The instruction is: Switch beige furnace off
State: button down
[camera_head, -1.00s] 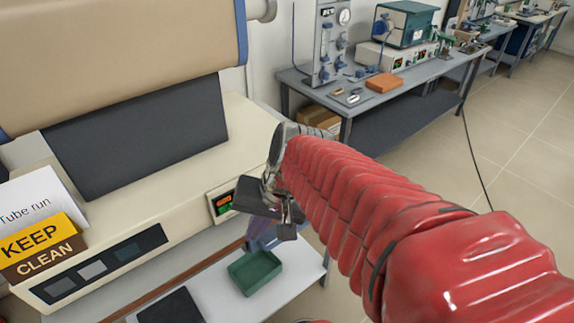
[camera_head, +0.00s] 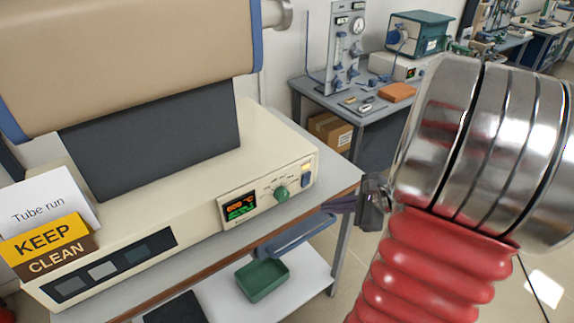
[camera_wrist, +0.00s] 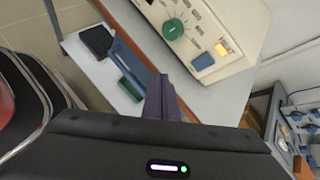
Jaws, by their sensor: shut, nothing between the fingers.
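The beige furnace (camera_head: 130,50) is a tube furnace at left in the head view, on a cream base. Its front panel has a lit display (camera_head: 239,206) with orange and green digits, a green knob (camera_head: 281,194), a yellowish lit switch (camera_head: 307,169) and a blue-grey button (camera_head: 305,181). In the wrist view the green knob (camera_wrist: 173,29), lit switch (camera_wrist: 222,48) and button (camera_wrist: 203,62) show at the top. My gripper (camera_head: 338,204) is shut and empty, right of and in front of the panel, apart from it. Its fingers (camera_wrist: 163,98) point toward the panel in the wrist view.
A green tray (camera_head: 262,281) and a black flat item (camera_head: 174,309) lie on the lower shelf. Cards, including a KEEP CLEAN sign (camera_head: 45,240), stand at the base's left end. A bench (camera_head: 375,116) with instruments stands behind at right. Floor is open at right.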

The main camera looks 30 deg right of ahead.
jog(key=d, duration=0.1)
jog(key=m, duration=0.1)
jog(key=d, duration=0.1)
jog(key=shift+s+d+f+m+t, duration=0.35)
jog(key=shift+s+m+t, duration=0.05)
jog(key=shift+w, duration=0.15)
send_near(305, 182)
jog(key=shift+w+a+f, duration=0.4)
jog(key=shift+w+f, duration=0.25)
jog(key=shift+f, duration=0.2)
jog(key=shift+w+a+f, duration=0.4)
jog(key=shift+w+f, duration=0.25)
jog(key=shift+f, duration=0.15)
jog(key=shift+w, duration=0.1)
dwell(0.8)
jog(key=shift+w+r, duration=0.1)
jog(key=shift+w, duration=0.2)
jog(key=shift+w, duration=0.3)
dwell(0.7)
jog(key=shift+s, duration=0.15)
dwell(0.3)
jog(key=shift+s, duration=0.6)
